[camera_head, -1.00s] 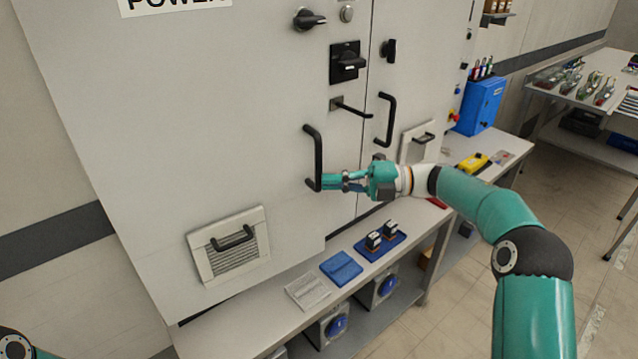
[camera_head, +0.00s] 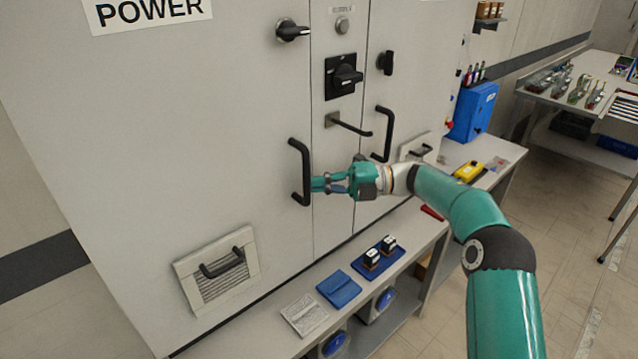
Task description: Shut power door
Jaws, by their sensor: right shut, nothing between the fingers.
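The power door (camera_head: 170,130) is the large light grey panel under the POWER sign (camera_head: 150,10). It appears flush, or nearly flush, with the narrow middle panel. Its black bar handle (camera_head: 297,170) stands upright near its right edge. A black rotary knob (camera_head: 292,30) sits above the handle. My right gripper (camera_head: 318,184) is shut and empty, its fingertips at the lower part of the handle; I cannot tell if they touch it. My left gripper is out of view.
A black rotary switch (camera_head: 344,77) and a protruding bar (camera_head: 350,124) are on the middle panel. A second door handle (camera_head: 386,135) stands right of it. A bench below holds a blue tray (camera_head: 362,268) and a blue folder (camera_head: 339,288).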

